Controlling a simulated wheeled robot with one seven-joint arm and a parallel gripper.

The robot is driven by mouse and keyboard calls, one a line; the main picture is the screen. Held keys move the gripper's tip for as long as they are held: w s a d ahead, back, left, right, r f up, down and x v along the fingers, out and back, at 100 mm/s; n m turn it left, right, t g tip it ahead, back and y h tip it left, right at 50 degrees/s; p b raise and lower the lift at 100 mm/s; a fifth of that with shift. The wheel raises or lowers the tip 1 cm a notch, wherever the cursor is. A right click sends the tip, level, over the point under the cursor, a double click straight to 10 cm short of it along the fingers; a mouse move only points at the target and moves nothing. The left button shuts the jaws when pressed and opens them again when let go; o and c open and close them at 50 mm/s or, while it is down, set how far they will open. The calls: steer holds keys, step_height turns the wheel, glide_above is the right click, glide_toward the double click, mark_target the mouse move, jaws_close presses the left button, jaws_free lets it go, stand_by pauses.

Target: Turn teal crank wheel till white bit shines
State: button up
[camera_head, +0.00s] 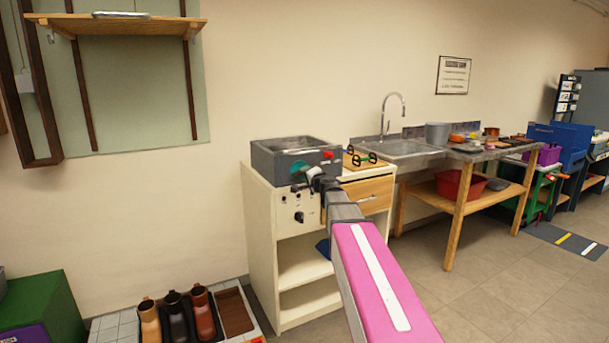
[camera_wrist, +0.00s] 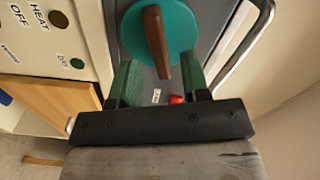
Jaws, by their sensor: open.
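The teal crank wheel (camera_wrist: 183,28) is at the top middle of the wrist view, with a brown handle bar (camera_wrist: 157,42) across it. In the head view the wheel (camera_head: 300,168) is on the front of a grey basin unit (camera_head: 270,160). My gripper (camera_wrist: 159,72) is open. Its green fingers stand on either side of the handle's lower end, apart from it; I cannot tell how deep they reach. A small white piece (camera_wrist: 156,95) lies below the handle, beside a red part (camera_wrist: 177,99); it looks unlit. My gripper (camera_head: 315,178) partly hides the unit's front in the head view.
The unit stands on a cream cabinet (camera_head: 260,225) with knobs and a HEAT/OFF panel (camera_wrist: 45,30). A curved metal bar (camera_wrist: 240,45) is right of the wheel in the wrist view. A sink counter (camera_head: 415,160) is to the right. Boots (camera_head: 178,315) stand at lower left.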

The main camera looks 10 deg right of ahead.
steer(key=v, duration=0.8)
steer(key=s+a+f+n+g, duration=0.4)
steer(key=s+f+g, duration=0.15)
steer(key=f, duration=0.55)
steer(key=s+a+f+n+g, duration=0.4)
steer(key=s+f, duration=0.2)
steer(key=f, duration=0.5)
steer(key=s+d+f+n+g+h, duration=0.1)
steer(key=s+d+f+g+h, duration=0.1)
steer(key=s+f+g, duration=0.2)
steer(key=s+d+f+n+g+h, duration=0.1)
steer(key=s+d+f+g+h, duration=0.1)
steer(key=s+f, duration=0.7)
steer(key=s+g+h, duration=0.1)
steer(key=s, duration=0.1)
steer(key=shift+s+g+h, duration=0.3)
steer(key=shift+g, duration=0.05)
steer(key=shift+d+f, duration=0.1)
